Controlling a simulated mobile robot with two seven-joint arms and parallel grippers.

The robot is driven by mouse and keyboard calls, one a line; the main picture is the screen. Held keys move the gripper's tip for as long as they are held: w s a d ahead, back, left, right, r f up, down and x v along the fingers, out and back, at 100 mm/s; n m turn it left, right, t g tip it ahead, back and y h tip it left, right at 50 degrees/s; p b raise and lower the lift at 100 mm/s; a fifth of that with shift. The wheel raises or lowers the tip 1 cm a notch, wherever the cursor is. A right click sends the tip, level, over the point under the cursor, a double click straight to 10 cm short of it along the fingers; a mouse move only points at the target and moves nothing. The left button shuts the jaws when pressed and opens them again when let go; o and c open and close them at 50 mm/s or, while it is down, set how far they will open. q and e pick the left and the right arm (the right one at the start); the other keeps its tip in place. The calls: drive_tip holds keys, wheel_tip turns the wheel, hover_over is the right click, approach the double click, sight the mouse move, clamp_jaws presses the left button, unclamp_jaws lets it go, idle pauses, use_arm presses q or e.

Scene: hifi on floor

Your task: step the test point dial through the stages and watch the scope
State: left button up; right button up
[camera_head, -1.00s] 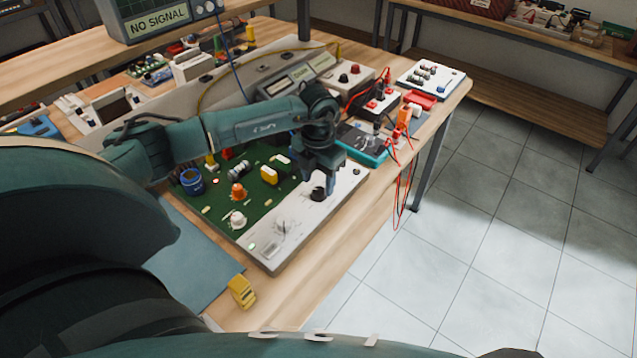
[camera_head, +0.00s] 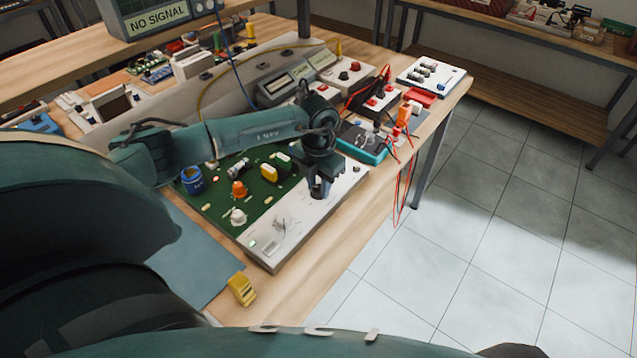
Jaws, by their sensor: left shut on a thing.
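My left gripper (camera_head: 321,191) points down over the pale panel of the green circuit board (camera_head: 216,213). It is shut on the dark test point dial, which its fingers mostly hide. The scope (camera_head: 160,22) stands at the upper left, and its screen reads NO SIGNAL. The board carries a blue can-like part (camera_head: 192,180), an orange knob (camera_head: 239,189), a white knob (camera_head: 237,217) and a yellow block (camera_head: 269,172). A small green light (camera_head: 253,243) shows on the panel's near end. My right gripper is out of view.
A yellow object (camera_head: 241,289) lies near the bench's front edge beside a blue mat (camera_head: 198,270). A teal-edged meter (camera_head: 362,146) with red leads (camera_head: 402,190) sits right of the arm. Grey boxes with displays (camera_head: 285,85) stand behind it.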

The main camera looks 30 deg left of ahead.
use_arm(q)
drive_tip(key=shift+c, duration=0.7)
drive_tip(key=shift+m+b, duration=0.3)
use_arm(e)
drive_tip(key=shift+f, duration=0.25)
use_arm(q)
drive_tip(key=m+b, duration=0.2)
drive_tip(key=shift+f+m, duration=0.1)
drive_tip(key=shift+m, duration=0.2)
drive_tip(key=m+b, duration=0.1)
drive_tip(key=m, duration=0.1)
drive_tip(key=shift+m+b, duration=0.35)
drive_tip(key=shift+m, duration=0.05)
drive_tip(key=shift+m+b, duration=0.4)
drive_tip(key=shift+m, duration=0.4)
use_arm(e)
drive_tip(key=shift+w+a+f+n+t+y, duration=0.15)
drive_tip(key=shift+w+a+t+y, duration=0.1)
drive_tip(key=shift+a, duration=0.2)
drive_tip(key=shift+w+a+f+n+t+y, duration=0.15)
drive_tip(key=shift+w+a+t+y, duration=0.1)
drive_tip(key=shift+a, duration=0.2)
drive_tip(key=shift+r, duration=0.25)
